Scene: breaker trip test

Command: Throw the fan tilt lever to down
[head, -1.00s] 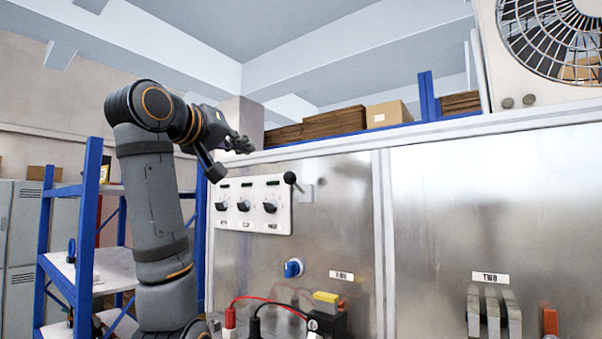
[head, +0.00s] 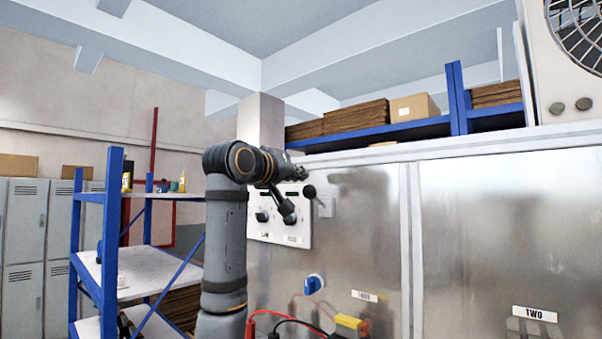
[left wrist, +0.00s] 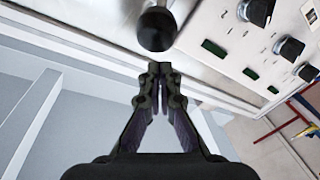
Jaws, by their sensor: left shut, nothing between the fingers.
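The lever is a black ball knob (head: 309,191) on a short stalk, sticking out from a small plate (head: 326,206) on the metal cabinet front. The knob stands up and out from the plate. My left gripper (head: 299,172) is just above and left of the knob in the head view. In the left wrist view the knob (left wrist: 156,30) lies just beyond the fingertips (left wrist: 160,68), which are together with nothing between them. A small gap shows between tips and knob there. My right gripper is not in view.
A white panel (head: 295,242) with black rotary knobs is left of the lever, partly hidden by my left arm. A blue knob (head: 314,283) and red and black leads are below. The fan (head: 580,35) is at the upper right. A blue shelf rack (head: 110,220) stands left.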

